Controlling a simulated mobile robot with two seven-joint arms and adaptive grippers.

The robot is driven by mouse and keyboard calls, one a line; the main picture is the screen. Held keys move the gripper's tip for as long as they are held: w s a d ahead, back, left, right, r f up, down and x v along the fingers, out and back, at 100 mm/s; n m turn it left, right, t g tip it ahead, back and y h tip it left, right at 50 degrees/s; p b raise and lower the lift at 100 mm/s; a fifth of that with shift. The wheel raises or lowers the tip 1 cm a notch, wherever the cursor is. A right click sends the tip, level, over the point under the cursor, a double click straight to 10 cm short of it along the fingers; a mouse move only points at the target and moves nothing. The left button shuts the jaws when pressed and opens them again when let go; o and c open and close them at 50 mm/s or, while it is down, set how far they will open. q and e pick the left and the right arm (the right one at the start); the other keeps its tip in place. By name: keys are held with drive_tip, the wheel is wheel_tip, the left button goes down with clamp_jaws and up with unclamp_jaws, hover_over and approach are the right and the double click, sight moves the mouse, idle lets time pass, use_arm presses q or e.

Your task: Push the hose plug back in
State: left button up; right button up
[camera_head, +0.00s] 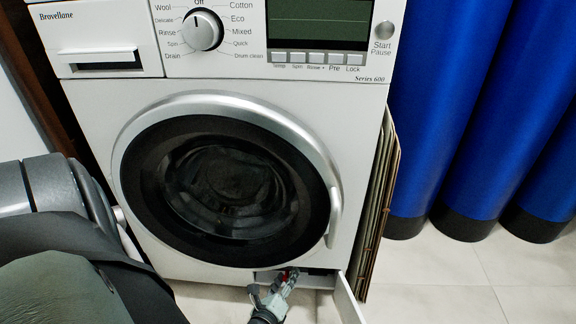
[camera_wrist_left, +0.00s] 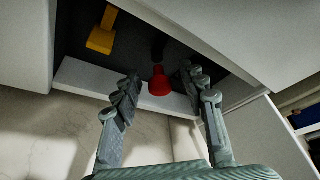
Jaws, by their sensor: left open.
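The red plug (camera_wrist_left: 159,86) hangs in the dark opening low on the washing machine, at the end of a dark hose piece. In the head view only a speck of red (camera_head: 286,279) shows at my fingers. My left gripper (camera_head: 287,277) is at the opening at the machine's foot. In the left wrist view its fingers (camera_wrist_left: 160,77) are open, one on each side of the red plug, with gaps visible. The plug's far end and its socket are hidden in shadow. My right gripper is not in view.
A yellow part (camera_wrist_left: 101,38) sits left of the plug in the opening. The opening's white sill (camera_wrist_left: 85,78) runs below. An open white flap (camera_head: 347,299) stands at the right. Blue cylinders (camera_head: 435,100) stand right of the washing machine (camera_head: 85,110); tiled floor there is clear.

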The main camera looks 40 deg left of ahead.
use_arm(q)
clamp_jaws()
idle(0.4)
drive_tip(key=shift+w+a, duration=1.1)
drive_tip(key=shift+w, duration=0.15)
unclamp_jaws()
